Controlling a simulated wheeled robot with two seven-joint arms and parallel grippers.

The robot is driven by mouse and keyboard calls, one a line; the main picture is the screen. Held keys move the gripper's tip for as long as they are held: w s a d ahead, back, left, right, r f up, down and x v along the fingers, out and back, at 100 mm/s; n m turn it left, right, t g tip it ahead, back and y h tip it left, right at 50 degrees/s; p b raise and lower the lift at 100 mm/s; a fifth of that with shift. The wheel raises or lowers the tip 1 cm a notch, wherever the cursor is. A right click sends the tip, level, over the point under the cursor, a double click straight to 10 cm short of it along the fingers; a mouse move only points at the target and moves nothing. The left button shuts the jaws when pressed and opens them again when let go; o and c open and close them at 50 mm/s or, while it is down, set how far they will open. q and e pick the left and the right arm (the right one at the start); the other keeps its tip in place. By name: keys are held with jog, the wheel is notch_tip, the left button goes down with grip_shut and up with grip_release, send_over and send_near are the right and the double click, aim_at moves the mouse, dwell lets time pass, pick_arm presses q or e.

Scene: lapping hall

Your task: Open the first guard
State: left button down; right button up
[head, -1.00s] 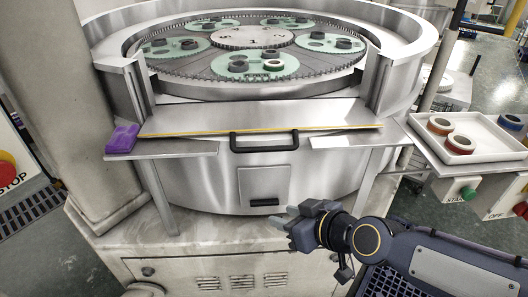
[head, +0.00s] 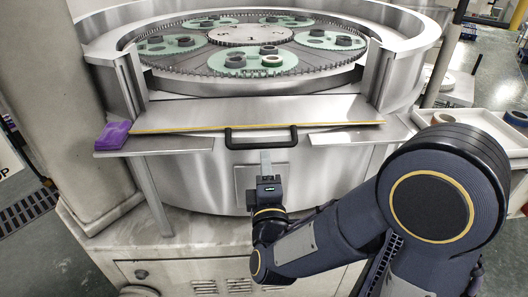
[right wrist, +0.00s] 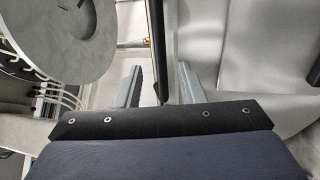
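The guard (head: 260,114) is a wide steel panel with a yellow front edge, lying nearly flat like a shelf across the front opening of the round lapping machine (head: 200,175). A black bar handle (head: 261,138) sits at its front edge. My right gripper (head: 265,158) is just below the handle, fingers pointing up towards it. In the right wrist view its two grey fingers (right wrist: 158,86) are apart, with a thin dark upright bar (right wrist: 157,45) showing between them. I cannot tell whether they touch it. My left gripper is out of view.
A purple block (head: 114,135) lies on the ledge at the left. A white tray (head: 480,121) stands at the right, partly hidden by my right arm. Geared carriers with rings (head: 272,61) lie on the plate (head: 185,66) behind the guard. A small panel (head: 243,180) is below the handle.

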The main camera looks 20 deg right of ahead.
jog(key=x, duration=0.4)
jog(key=shift+w+d, duration=0.1)
jog(key=shift+w, duration=0.2)
jog(key=shift+c, duration=0.4)
grip_shut()
